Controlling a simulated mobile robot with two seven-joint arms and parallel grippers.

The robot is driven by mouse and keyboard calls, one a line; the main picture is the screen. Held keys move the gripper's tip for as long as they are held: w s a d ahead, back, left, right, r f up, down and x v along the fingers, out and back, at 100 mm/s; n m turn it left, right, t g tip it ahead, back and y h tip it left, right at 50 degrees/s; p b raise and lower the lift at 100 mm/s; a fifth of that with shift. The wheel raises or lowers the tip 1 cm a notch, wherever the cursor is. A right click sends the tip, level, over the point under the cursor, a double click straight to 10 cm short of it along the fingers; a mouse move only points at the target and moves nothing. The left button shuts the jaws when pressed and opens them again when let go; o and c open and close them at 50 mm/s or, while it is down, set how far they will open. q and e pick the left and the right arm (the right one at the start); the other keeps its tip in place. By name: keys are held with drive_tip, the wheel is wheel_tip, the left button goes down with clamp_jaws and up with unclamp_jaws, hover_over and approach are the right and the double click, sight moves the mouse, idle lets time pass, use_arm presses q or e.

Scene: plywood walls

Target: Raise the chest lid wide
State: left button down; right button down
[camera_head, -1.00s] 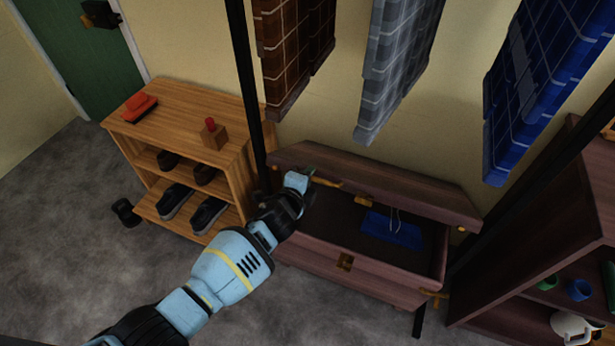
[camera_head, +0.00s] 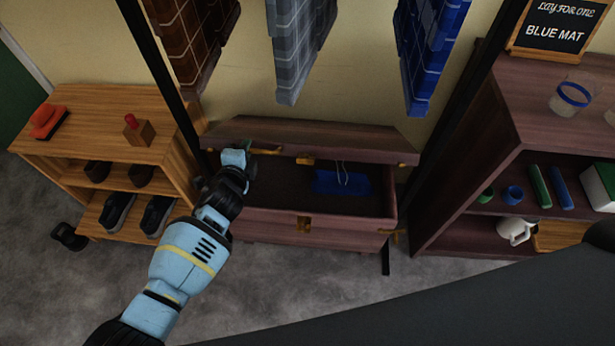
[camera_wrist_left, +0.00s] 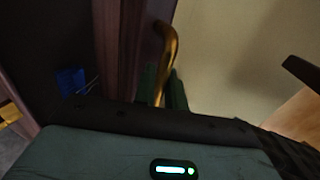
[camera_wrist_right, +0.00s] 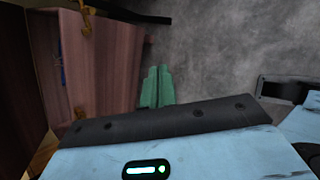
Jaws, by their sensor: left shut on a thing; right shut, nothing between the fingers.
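The dark wooden chest (camera_head: 290,232) stands against the wall with its lid (camera_head: 320,132) raised and tilted back. A blue thing (camera_head: 342,182) with pale cords shows inside the open chest. My left gripper (camera_head: 247,150) is at the lid's left part, shut on the brass handle (camera_head: 268,152). In the left wrist view the handle (camera_wrist_left: 168,55) curves up from the partly hidden fingers (camera_wrist_left: 166,88). My right gripper (camera_wrist_right: 157,88) shows in the right wrist view, shut and empty, low over the floor and apart from the chest side (camera_wrist_right: 100,75).
A wooden shoe shelf (camera_head: 90,115) stands on the left. A dark shelf (camera_head: 515,115) on the right holds cups, rolls and a sign (camera_head: 560,25). Grey floor (camera_head: 285,285) lies open in front.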

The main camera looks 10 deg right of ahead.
drive_tip(key=w+a+r+n+t+h, duration=0.1)
drive_tip(key=w+a+r+n+t, duration=0.25)
drive_tip(key=w, duration=0.35)
drive_tip(key=w+a+r+n+t+h, duration=0.1)
drive_tip(key=w+a+r+n+t, duration=0.2)
drive_tip(key=w, duration=0.4)
drive_tip(key=n+t+y, duration=0.1)
drive_tip(key=n+t, duration=0.6)
drive_tip(key=n, duration=0.1)
approach(310, 163)
drive_tip(key=w+f, duration=0.3)
drive_tip(key=w, duration=0.1)
drive_tip(key=shift+g, duration=0.25)
drive_tip(key=shift+w+d+r, duration=0.45)
drive_tip(key=shift+w+r, duration=0.1)
drive_tip(key=shift+r, duration=0.2)
drive_tip(key=shift+w+d+r, duration=0.45)
drive_tip(key=shift+w+r, duration=0.05)
drive_tip(key=shift+r, duration=0.3)
